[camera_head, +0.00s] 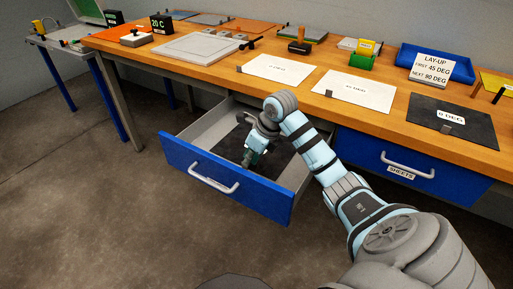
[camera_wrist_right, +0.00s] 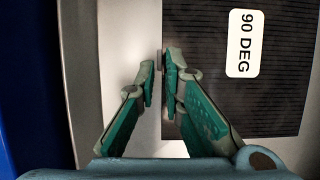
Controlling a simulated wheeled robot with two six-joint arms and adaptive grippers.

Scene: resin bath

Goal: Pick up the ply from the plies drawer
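The plies drawer (camera_head: 228,186) is pulled out below the bench, with a blue front and a silver handle. A dark ply (camera_head: 277,160) lies flat inside, partly hidden by my right arm. In the right wrist view, the ply (camera_wrist_right: 285,95) is black with a white "90 DEG" label. My right gripper (camera_head: 247,160) points down into the drawer. In the right wrist view, its fingertips (camera_wrist_right: 159,68) stand a narrow gap apart at the ply's left edge. A small grey tab shows between or just beyond the tips. My left gripper is not in view.
The wooden bench top (camera_head: 225,62) holds white sheets (camera_head: 355,90), a black "0 DEG" sheet (camera_head: 452,122) and a lay-up sign (camera_head: 435,67). The shut sheets drawer (camera_head: 372,158) is at the right. The drawer's grey side wall (camera_wrist_right: 84,60) is close to my gripper's left finger.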

